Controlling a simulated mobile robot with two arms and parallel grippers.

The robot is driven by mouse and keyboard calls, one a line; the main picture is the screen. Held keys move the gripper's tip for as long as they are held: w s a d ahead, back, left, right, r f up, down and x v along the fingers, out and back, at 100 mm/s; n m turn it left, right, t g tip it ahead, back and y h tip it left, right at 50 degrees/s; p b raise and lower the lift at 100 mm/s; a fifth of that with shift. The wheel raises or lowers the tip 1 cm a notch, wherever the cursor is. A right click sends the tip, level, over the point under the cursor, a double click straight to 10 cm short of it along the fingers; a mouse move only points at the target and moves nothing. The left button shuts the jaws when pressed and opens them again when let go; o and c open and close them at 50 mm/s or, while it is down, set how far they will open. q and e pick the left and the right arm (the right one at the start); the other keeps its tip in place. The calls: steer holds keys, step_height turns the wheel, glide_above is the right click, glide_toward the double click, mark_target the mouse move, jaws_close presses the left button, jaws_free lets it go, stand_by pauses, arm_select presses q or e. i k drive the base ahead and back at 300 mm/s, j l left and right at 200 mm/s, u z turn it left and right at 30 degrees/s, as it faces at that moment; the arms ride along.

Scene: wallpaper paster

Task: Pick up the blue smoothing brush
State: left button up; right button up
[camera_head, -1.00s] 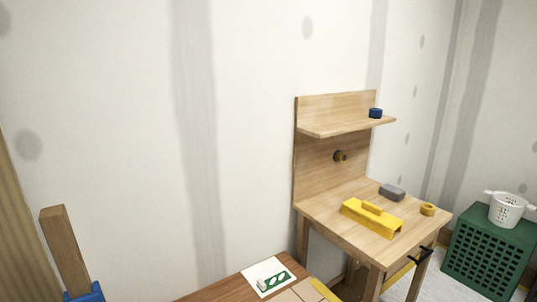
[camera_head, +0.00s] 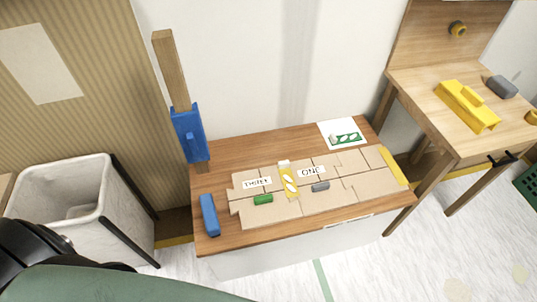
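A blue bar-shaped piece (camera_head: 209,215), which looks like the blue smoothing brush, lies at the left end of the brown table near its front corner. A second, larger blue piece (camera_head: 189,133) sits against an upright wooden post at the table's back left. I cannot tell for certain which of the two is the brush. Neither gripper is in view. Only a dark, greenish part, likely of my own body, shows at the bottom left, apart from the blue pieces.
The brown table (camera_head: 222,160) bears cardboard-coloured pieces (camera_head: 350,170) with labels, a green block (camera_head: 263,199) and a grey block (camera_head: 321,187). A white bin (camera_head: 75,205) stands left of it. A wooden workbench (camera_head: 430,85) with a yellow tool (camera_head: 467,105) stands right.

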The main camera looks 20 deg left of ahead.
mark_target(213, 227)
steer(key=u, duration=1.3)
